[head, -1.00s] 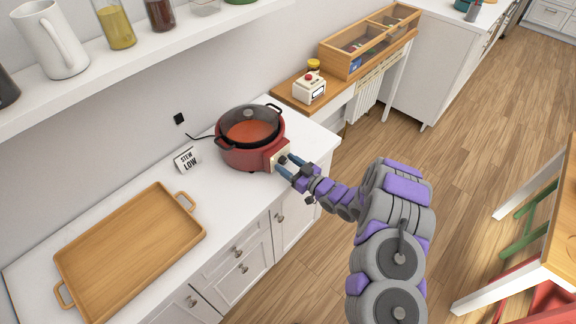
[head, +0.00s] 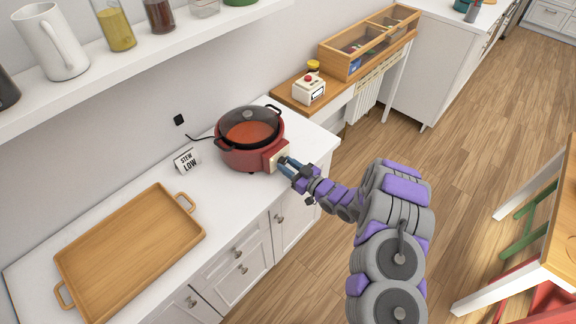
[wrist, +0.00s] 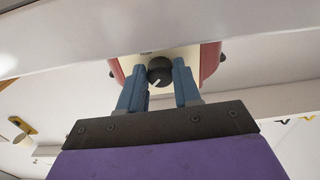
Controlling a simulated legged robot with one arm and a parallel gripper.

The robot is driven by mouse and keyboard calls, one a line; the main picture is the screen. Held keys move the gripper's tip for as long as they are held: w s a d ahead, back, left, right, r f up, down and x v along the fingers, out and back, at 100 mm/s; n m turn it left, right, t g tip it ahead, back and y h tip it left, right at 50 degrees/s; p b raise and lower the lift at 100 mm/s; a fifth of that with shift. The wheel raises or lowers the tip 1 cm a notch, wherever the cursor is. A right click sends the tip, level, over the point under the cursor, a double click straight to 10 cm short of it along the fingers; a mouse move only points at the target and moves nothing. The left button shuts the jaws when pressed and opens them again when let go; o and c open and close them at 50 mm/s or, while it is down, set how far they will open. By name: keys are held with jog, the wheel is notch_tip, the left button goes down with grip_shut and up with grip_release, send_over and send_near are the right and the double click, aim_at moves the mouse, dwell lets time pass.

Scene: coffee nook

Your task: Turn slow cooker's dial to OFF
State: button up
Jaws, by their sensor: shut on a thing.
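The red slow cooker (head: 240,157) stands on the white counter with a glass lid on and orange-red contents showing through. Its cream control panel (head: 277,157) faces my arm; in the wrist view the panel (wrist: 185,55) carries a black round dial (wrist: 159,70) with a white pointer line slanting toward the lower left. My gripper (head: 285,164) is at the panel. In the wrist view its blue fingers (wrist: 159,76) stand on both sides of the dial and are shut on it. The panel lettering is too small to read.
A card reading "STEW LOW" (head: 187,160) stands left of the cooker. A wooden tray (head: 130,250) lies on the counter at the left. A power cord (head: 203,137) runs to a wall socket. A shelf (head: 150,55) hangs above.

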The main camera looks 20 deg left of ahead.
jog(key=shift+r, duration=0.1)
jog(key=shift+r+n+p, duration=0.1)
jog(key=shift+n+p, duration=0.9)
jog(key=shift+n, duration=0.1)
jog(key=shift+n+p, duration=0.85)
jog(key=shift+n, duration=0.35)
jog(key=n+p, duration=0.1)
jog(key=n, duration=0.4)
jog(key=shift+n, duration=0.3)
jog(key=o, duration=1.1)
jog(key=shift+a+f, duration=0.1)
jog(key=shift+f, duration=0.1)
jog(key=shift+c, duration=0.2)
jog(key=shift+d, duration=0.2)
